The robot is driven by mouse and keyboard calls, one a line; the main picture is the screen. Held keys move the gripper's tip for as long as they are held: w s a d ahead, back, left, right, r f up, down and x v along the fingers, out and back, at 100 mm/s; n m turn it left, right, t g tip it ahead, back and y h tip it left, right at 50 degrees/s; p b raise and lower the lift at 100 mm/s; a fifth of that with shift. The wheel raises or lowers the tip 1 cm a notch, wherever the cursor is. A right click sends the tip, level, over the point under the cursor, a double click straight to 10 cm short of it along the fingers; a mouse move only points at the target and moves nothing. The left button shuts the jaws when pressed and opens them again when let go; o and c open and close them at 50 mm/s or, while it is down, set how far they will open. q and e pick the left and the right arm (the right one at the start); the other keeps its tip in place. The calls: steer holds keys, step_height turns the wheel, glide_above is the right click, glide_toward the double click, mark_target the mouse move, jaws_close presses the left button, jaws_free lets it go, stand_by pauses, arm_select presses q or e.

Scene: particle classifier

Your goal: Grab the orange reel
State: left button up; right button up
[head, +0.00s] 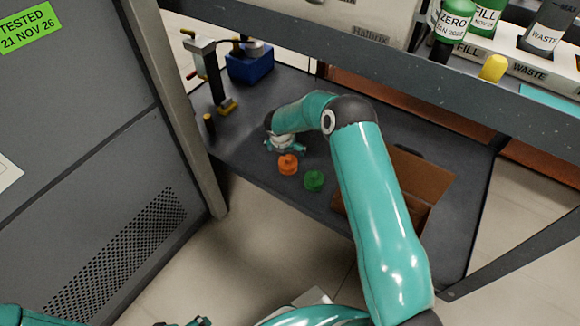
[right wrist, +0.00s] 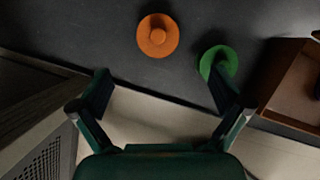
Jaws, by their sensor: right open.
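The orange reel (head: 288,164) lies on the dark lower shelf, close to its front edge. It also shows in the right wrist view (right wrist: 157,36), with a round knob on top. My right gripper (head: 286,147) is just beside the orange reel in the head view. In the right wrist view my right gripper (right wrist: 160,88) is open, with nothing between its fingers, and the reel lies beyond the fingertips. Only a small part of my left gripper (head: 190,322) shows at the bottom edge of the head view; its jaws cannot be made out.
A green reel (head: 314,181) lies close to the right of the orange one. A brown open box (head: 425,178) stands further right, partly behind my arm. A blue box (head: 250,64) and a clamp-like stand (head: 213,75) are at the back left. A grey cabinet (head: 90,130) stands left.

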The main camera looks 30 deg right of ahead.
mark_target(289, 159)
steer(key=b+x, duration=0.2)
steer(key=x, duration=0.6)
steer(key=shift+f+b, duration=0.3)
steer(key=shift+f, duration=0.05)
steer(key=b+x, duration=0.1)
steer(key=x, duration=0.1)
steer(key=b+x, duration=0.2)
steer(key=x, duration=0.1)
steer(key=shift+w+a+f, duration=0.15)
steer(key=shift+w, duration=0.15)
steer(key=c, duration=1.2)
steer(key=shift+c, duration=0.5)
steer(key=shift+r, duration=0.2)
